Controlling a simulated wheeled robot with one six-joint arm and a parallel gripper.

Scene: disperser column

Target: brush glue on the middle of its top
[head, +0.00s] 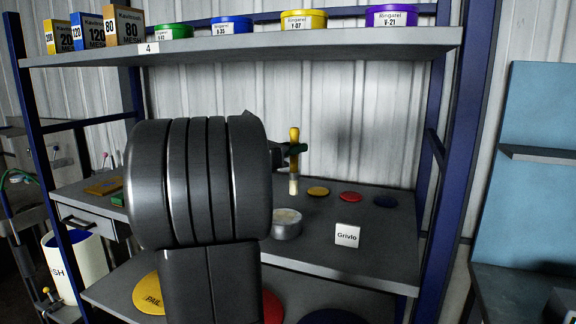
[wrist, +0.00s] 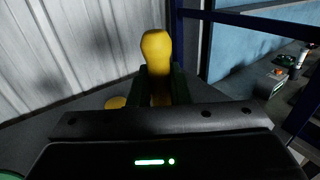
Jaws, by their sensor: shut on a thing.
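My gripper (head: 292,149) is shut on a brush with a yellow handle (head: 294,134) and pale bristles (head: 294,186). The brush hangs upright, bristles down, above the middle shelf. An open metal tin (head: 287,228) with pale contents stands on that shelf below and slightly left of the bristles, which look clear of it. In the wrist view the yellow handle (wrist: 157,50) rises between the dark green-tinted fingers (wrist: 160,88); the bristles are hidden there. A yellow disc (head: 318,191), a red disc (head: 350,196) and a blue disc (head: 386,201) lie to the right.
A white card reading "Grivlo" (head: 347,235) stands right of the tin. The upper shelf (head: 300,46) holds mesh boxes and coloured tins. Larger discs, one yellow (head: 148,294), lie on the lower shelf. A blue post (head: 455,150) bounds the rack at right. My arm hides the shelf's left part.

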